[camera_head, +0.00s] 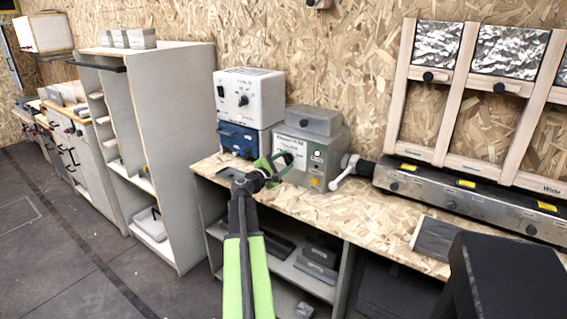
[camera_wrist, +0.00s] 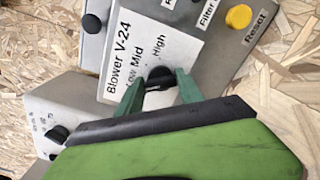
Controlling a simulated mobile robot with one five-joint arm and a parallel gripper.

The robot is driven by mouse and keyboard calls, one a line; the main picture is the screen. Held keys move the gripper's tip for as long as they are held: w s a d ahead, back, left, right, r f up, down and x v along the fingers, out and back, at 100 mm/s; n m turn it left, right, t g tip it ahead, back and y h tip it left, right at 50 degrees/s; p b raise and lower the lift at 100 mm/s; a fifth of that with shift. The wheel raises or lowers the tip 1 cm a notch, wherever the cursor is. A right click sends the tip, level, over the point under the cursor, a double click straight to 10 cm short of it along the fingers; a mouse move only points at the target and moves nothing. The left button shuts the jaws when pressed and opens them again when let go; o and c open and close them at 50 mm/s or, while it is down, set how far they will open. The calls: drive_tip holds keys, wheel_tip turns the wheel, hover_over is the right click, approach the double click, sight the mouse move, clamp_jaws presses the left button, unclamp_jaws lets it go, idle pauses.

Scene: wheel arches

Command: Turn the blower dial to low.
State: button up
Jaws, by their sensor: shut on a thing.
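The blower unit is a grey metal box (camera_head: 333,158) on the wooden bench. Its white label plate (camera_wrist: 132,52) reads "Blower V-24" with Low, Mid and High marks, the Low partly covered. The black blower dial (camera_wrist: 159,75) sits at the plate's edge. It also shows small in the head view (camera_head: 287,158). My green gripper (camera_wrist: 160,86) has one finger on each side of the dial and is shut on it. In the head view my gripper (camera_head: 276,165) reaches the box's front. The dial's pointer direction cannot be told.
A yellow button (camera_wrist: 238,17) marked Reset is on the same box. A white box with a black knob (camera_head: 243,100) stands on a blue box (camera_head: 240,141) to the left. A lever handle (camera_head: 346,172) is close on the right.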

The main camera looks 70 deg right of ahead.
drive_tip(key=shift+d+m, duration=0.1)
drive_tip(key=shift+m, duration=0.8)
drive_tip(key=o, duration=1.4)
drive_tip(key=v, duration=1.7)
drive_tip(key=shift+a, duration=0.25)
